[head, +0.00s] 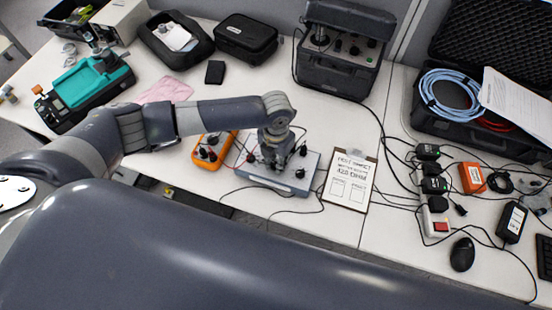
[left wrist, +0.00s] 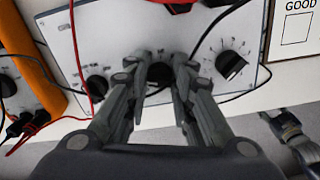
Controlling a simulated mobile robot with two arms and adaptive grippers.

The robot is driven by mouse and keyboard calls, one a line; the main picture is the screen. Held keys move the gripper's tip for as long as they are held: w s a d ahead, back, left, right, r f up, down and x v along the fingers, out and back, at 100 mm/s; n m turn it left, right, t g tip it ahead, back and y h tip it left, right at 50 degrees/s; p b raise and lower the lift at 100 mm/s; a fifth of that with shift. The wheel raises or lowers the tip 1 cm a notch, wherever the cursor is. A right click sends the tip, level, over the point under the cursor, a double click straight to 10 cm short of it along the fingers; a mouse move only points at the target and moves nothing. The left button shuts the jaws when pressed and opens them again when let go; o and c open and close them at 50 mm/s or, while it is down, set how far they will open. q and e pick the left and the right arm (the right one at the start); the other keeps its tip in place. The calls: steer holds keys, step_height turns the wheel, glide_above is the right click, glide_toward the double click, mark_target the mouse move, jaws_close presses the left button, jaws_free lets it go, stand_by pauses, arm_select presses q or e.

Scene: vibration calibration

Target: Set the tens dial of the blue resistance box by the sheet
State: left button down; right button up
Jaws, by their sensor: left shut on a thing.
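The resistance box (head: 290,185) has a pale top and blue-grey sides and lies on the bench in the head view. Its pale panel (left wrist: 118,30) fills the left wrist view, with a left dial (left wrist: 97,85), a right dial (left wrist: 231,66) and a middle dial (left wrist: 159,73). My left gripper (left wrist: 160,80) is over the box, shut on the black middle dial; the fingers hide much of its scale. The instruction sheet (head: 349,182) lies right of the box. Part of what looks like my right gripper (left wrist: 290,130) shows at lower right in the wrist view; its fingertips are unclear.
An orange meter (head: 208,151) stands close left of the box, with red and black leads near it. A dark instrument case (head: 340,75) is behind. A power strip (head: 436,222), adapters and cables crowd the right. The bench's front edge is close to the box.

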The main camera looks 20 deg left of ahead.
mark_target(276, 162)
arm_select(q)
steer(key=c, duration=1.4)
jaws_free()
steer(key=shift+r, duration=0.1)
step_height(276, 162, up, 12)
